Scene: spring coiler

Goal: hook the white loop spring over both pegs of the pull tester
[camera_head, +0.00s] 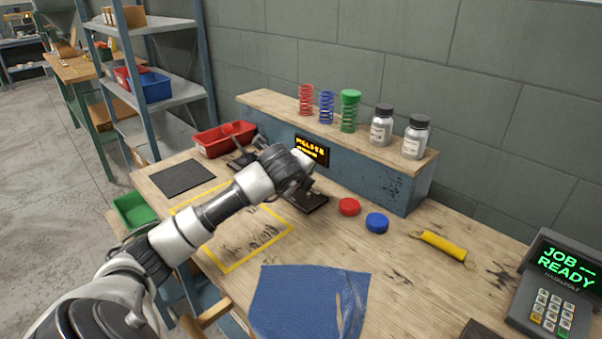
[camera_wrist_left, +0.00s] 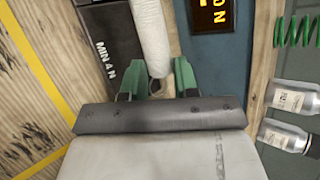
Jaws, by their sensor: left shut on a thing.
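My left gripper (camera_head: 297,168) reaches over the black pull tester (camera_head: 310,203) from the left. In the left wrist view, the green fingers of my left gripper (camera_wrist_left: 156,78) are shut on the white loop spring (camera_wrist_left: 150,35), a smooth white cylinder. The spring runs up and out of that view, beside the tester's dark labelled plate (camera_wrist_left: 110,45). In the head view the arm and gripper cover most of the spring and part of the tester. I cannot make out either peg, or whether the spring's end loops touch anything. My right gripper is in neither view.
A shelf (camera_head: 260,100) with coil springs and two bottles (camera_head: 382,124) stands behind. A red bin (camera_head: 222,138) is at the back left. A red cap (camera_head: 349,206), blue cap (camera_head: 377,222) and yellow spring (camera_head: 443,246) lie to the right. A blue cloth (camera_head: 305,300) lies in front.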

